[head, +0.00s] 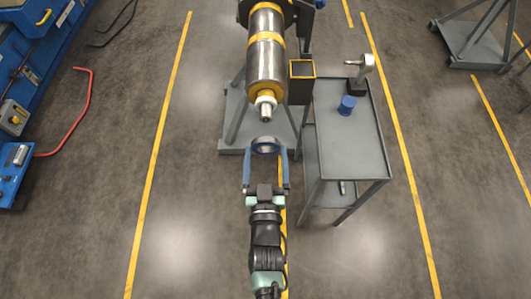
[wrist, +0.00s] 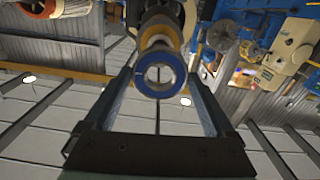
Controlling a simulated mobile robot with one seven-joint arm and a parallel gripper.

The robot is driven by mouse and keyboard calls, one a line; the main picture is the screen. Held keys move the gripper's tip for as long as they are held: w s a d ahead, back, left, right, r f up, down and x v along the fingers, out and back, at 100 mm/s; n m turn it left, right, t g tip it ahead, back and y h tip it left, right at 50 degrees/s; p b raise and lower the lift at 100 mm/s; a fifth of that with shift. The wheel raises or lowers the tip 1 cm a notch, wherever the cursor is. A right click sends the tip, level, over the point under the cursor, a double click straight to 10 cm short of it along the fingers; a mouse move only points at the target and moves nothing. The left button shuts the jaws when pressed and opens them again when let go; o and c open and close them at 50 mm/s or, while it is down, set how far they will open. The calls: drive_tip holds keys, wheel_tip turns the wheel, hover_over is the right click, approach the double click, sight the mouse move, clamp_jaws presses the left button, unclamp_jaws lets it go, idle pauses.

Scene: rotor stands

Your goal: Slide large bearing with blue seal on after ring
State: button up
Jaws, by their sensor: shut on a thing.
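The large bearing with the blue seal (head: 266,146) is a metal ring held between the fingertips of my gripper (head: 266,152) in the head view. In the wrist view the bearing (wrist: 159,74) shows its blue face and open bore, between the two blue-grey fingers (wrist: 158,84). The rotor (head: 266,60) lies on its stand, with yellow bands and a stepped shaft end (head: 265,108) pointing toward my gripper. The bearing is in front of the shaft end, with a gap between them in the head view. A whitish ring (head: 265,101) sits on the shaft near its tip.
A grey cart (head: 345,140) stands to the right of the rotor, carrying a blue cylinder (head: 347,103) and a grey tool (head: 362,72). A dark open box (head: 301,82) is beside the rotor. A blue bench (head: 30,75) is far left. Floor left of my arm is clear.

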sight(266, 120)
drive_tip(key=shift+w+b, duration=1.35)
drive_tip(key=shift+w, duration=1.25)
drive_tip(key=shift+w, duration=0.1)
drive_tip(key=shift+w, duration=0.3)
drive_tip(key=shift+w+b, duration=0.25)
drive_tip(key=shift+b, duration=0.25)
drive_tip(key=shift+w, duration=0.4)
drive_tip(key=shift+w+b, duration=0.1)
drive_tip(key=shift+b, duration=0.3)
drive_tip(key=shift+w+b, duration=0.7)
drive_tip(key=shift+b, duration=0.1)
